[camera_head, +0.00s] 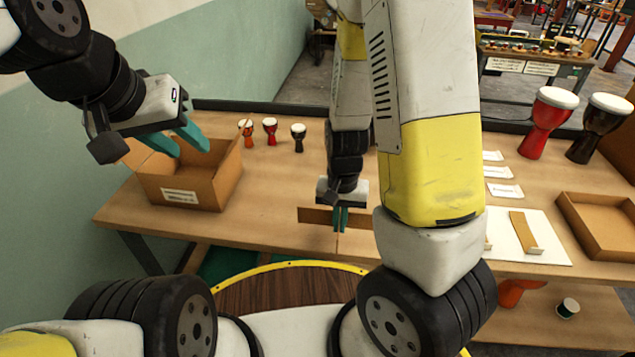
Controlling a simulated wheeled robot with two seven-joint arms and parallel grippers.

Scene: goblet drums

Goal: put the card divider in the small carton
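The card divider (317,215) is a brown cardboard piece with crossing panels, at the table's front edge in the middle. My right gripper (340,220) points down over it, its teal fingers close together on the divider's middle panel. The small carton (188,192) is an open brown box with a white label on its front, at the left of the table. My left gripper (190,140) is above the carton's opening, its teal fingers apart with nothing visible between them. The fingers hide part of the carton's inside and back rim.
At right are a white board (550,240) with a brown card strip, a shallow open tray (598,222) and two larger drums (545,122). My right arm hides the table's middle right.

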